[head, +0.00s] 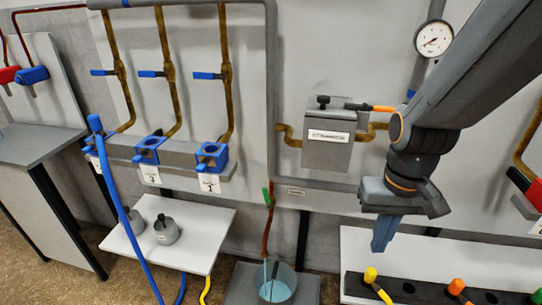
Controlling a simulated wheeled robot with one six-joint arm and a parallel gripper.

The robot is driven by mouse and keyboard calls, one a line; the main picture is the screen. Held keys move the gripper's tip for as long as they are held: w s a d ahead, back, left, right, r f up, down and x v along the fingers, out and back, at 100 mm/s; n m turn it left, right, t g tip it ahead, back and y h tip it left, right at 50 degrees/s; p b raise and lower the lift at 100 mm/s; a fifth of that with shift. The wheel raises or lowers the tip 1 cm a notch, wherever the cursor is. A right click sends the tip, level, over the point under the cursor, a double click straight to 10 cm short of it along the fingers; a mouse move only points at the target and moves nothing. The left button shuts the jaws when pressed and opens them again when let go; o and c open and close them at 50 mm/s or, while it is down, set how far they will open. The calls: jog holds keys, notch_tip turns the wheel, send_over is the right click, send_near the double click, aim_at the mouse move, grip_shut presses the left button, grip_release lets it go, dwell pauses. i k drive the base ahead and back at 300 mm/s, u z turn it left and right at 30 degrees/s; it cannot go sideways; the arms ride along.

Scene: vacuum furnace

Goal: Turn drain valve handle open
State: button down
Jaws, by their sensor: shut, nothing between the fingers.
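The handle looks close to upright along the pipe. The pipe runs down to a grey bucket (291,272), which shows light blue inside. My gripper (381,247) points down to the right of the handle, well apart from it. Its fingers are shut and hold nothing. Which of the handle's faces lies behind it cannot be seen.
A grey box (328,137) with an orange-tipped lever projects from the panel near my arm. A rack (407,290) with coloured-ended tools stands below my gripper. A white shelf (200,242) and blue hose (118,205) are at left. Space between handle and gripper looks clear.

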aim_at(266, 199)
jog(key=z, duration=1.8)
jog(key=k, duration=0.65)
jog(key=u, duration=1.1)
